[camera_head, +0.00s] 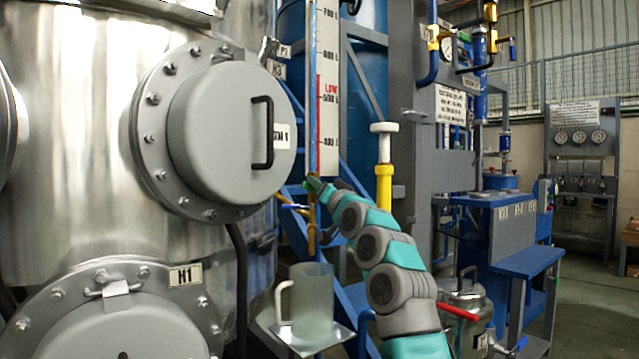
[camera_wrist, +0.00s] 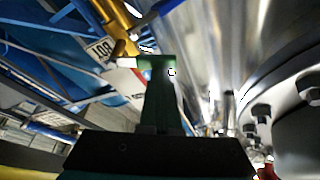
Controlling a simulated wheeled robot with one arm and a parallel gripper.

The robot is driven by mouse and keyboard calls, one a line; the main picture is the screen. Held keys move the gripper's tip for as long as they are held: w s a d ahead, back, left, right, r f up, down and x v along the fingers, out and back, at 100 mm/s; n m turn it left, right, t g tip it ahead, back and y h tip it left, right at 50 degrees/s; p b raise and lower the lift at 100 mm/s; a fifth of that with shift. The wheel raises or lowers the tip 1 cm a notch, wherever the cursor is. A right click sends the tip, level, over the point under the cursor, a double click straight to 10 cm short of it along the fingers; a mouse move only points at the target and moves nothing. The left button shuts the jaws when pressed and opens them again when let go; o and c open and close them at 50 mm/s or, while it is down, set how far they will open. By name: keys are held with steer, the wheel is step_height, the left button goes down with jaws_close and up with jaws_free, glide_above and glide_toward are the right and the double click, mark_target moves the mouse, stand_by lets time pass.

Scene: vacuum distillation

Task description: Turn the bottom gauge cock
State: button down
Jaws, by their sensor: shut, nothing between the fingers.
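The level gauge (camera_head: 327,90) is a tall white scale with red and black marks beside the steel vessel. At its lower end is the brass bottom gauge cock (camera_head: 311,232), with a short yellowish side piece (camera_head: 291,205) pointing left. My gripper (camera_head: 314,184) is at the foot of the scale, just above the cock. The cock's handle is partly hidden by my gripper.
The steel vessel (camera_head: 75,130) with its bolted round cover (camera_head: 225,130) stands close on the left. A clear jug (camera_head: 311,290) stands on a small plate (camera_head: 334,335) below the cock. A blue stair frame (camera_head: 350,300) is behind. A yellow post (camera_head: 383,185) rises to the right.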

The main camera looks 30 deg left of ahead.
steer(key=shift+f, duration=0.35)
steer(key=shift+f+n, duration=0.15)
steer(key=shift+n, duration=0.25)
steer(key=shift+s+a+f+n+g+y, duration=0.1)
steer(key=shift+s+f+n+g+y, duration=0.15)
steer(key=shift+n, duration=0.35)
steer(key=shift+s+a+f, duration=0.1)
steer(key=shift+f, duration=0.15)
